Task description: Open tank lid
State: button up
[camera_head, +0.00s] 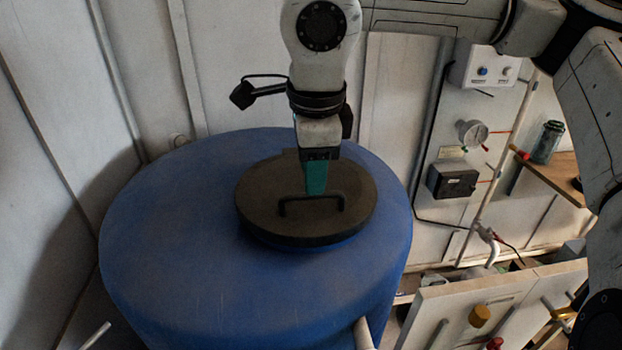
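A large blue tank (170,240) fills the lower left and middle of the head view. A round dark lid (265,205) lies on its top, toward the right side. A black bar handle (310,198) stands up from the lid. My gripper (316,192) points down over the lid, with its teal finger just behind the handle bar. The finger's tip is close to the handle, and I cannot tell whether it touches. Only one finger face shows, so the gap between the fingers is hidden.
A wall panel with a white control box (484,68), a gauge (473,133) and a black box (452,181) stands right of the tank. A glass jar (547,142) sits on a wooden shelf (560,175). A white panel with knobs (479,316) is at the lower right. White walls close in behind and left.

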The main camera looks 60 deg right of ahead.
jog(key=shift+w+d+f, duration=0.1)
jog(key=shift+d+f, duration=0.05)
jog(key=shift+f, duration=0.7)
jog(key=shift+w+d+f, duration=0.1)
jog(key=shift+f, duration=0.75)
jog(key=shift+c, duration=0.5)
grip_shut()
